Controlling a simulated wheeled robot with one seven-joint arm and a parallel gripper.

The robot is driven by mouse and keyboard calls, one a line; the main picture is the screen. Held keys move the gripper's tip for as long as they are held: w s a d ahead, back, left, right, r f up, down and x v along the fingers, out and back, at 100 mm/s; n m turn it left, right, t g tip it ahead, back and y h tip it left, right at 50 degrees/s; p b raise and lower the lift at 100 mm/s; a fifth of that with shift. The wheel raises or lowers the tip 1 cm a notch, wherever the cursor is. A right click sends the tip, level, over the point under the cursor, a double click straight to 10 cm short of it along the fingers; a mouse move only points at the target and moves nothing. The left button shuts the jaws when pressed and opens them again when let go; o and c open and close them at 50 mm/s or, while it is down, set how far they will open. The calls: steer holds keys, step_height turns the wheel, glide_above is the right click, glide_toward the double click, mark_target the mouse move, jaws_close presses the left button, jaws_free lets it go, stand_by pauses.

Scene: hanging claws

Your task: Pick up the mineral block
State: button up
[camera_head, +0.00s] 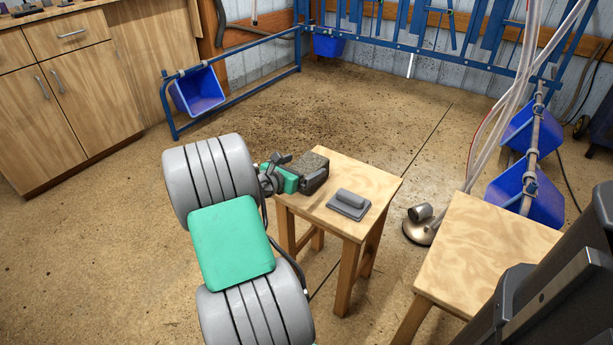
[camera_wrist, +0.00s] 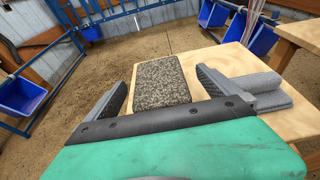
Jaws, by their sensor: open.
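The mineral block (camera_wrist: 161,84) is a grey-brown, speckled, rectangular block on the small wooden table. In the head view the block (camera_head: 314,163) sits near the table's far left edge, partly hidden by my gripper. My gripper (camera_wrist: 168,86) is open, with one dark finger on each side of the block in the wrist view. Gaps show between the block and both fingers. In the head view my gripper (camera_head: 300,180) reaches the block from the left, low over the table.
A second wooden table (camera_head: 483,245) stands at right. Blue bins (camera_head: 198,92) hang on rails.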

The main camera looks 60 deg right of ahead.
mark_target(310, 161)
steer(key=x, duration=0.1)
steer(key=b+x, duration=0.1)
steer(key=x, duration=0.2)
steer(key=shift+w+d+f, duration=0.1)
steer(key=shift+w+f, duration=0.15)
steer(key=shift+f, duration=0.05)
steer(key=shift+c, duration=0.2)
steer(key=c, duration=2)
steer(key=shift+r, duration=0.3)
steer(key=shift+c, duration=0.4)
steer(key=shift+d, duration=0.1)
